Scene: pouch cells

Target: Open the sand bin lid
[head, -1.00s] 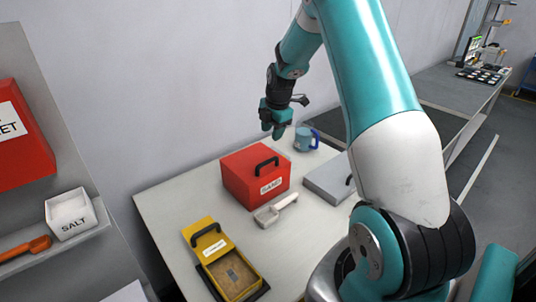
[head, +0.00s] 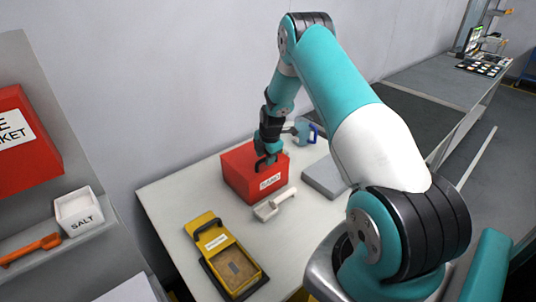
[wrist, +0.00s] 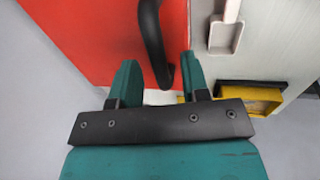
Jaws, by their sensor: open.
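The red sand bin (head: 240,175) stands on the white table in the head view, its lid closed and a label on its front. Its black lid handle (wrist: 153,40) shows in the wrist view and reaches down between my two green fingers. The red lid (wrist: 95,40) fills much of that view. My gripper (head: 267,160) is over the lid at the handle. In the wrist view my gripper (wrist: 157,75) is open, one finger on each side of the handle, with a gap to each. In the head view the fingers partly hide the handle.
A white scoop (head: 274,205) lies in front of the bin. A yellow box (head: 213,232) with a raised lid stands at the front left. A salt box (head: 78,210) is at left.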

